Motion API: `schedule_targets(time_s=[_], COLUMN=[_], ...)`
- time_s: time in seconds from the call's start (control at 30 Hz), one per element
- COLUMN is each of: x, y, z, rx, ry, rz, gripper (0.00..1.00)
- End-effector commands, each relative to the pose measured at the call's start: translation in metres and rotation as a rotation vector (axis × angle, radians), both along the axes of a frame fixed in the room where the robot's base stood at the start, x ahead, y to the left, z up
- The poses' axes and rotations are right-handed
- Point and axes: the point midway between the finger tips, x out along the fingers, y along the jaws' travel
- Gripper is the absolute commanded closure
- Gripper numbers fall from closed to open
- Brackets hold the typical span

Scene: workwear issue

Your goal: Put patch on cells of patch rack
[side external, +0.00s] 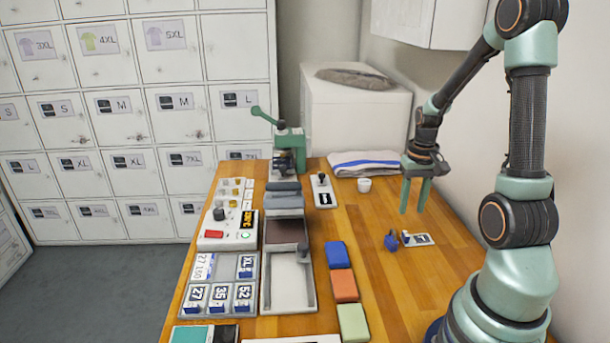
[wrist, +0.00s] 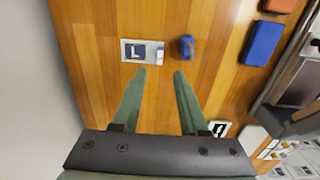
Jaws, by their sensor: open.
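A small blue piece (side external: 391,242), likely a patch, sits on the right part of the table beside a white card marked L (side external: 418,239). In the wrist view the blue piece (wrist: 187,46) is just right of the L card (wrist: 142,51), with a gap between them. The grey patch rack (side external: 224,268) is at the table's left; some cells hold blue pieces with labels such as 27, 35, 52 and XL, and its upper middle looks empty. My gripper (side external: 412,208) is open and empty above the table near the card; its fingertips (wrist: 160,74) point toward the card and blue piece.
Blue (side external: 337,255), orange (side external: 344,285) and green (side external: 353,322) blocks stand in a column between rack and card. A grey tray (side external: 266,293) adjoins the rack. A green press (side external: 287,150), a folded towel (side external: 366,163) and a white cup (side external: 364,185) are farther back.

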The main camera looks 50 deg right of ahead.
Motion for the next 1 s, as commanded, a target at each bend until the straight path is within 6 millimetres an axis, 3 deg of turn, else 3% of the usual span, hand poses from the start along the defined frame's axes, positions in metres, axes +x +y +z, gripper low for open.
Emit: schedule_targets(time_s=[0.13,0.33,0.47,0.57,0.73,0.9,1.0], x=[0.001,0.001,0.012,0.030,0.053,0.056,0.052], y=[-0.001,0.001,0.016,0.045,0.117,0.186,0.215], z=[0.025,0.041,0.055,0.075,0.113,0.141,0.151], rx=[-0.004,-0.002,-0.024,-0.064,-0.134,-0.177,-0.187], ry=[-0.004,-0.002,-0.025,-0.073,-0.195,-0.327,-0.390], rz=[0.000,0.003,0.057,0.154,0.375,0.579,0.670], gripper=[0.57,0.57,0.57,0.57,0.57,0.57,0.57])
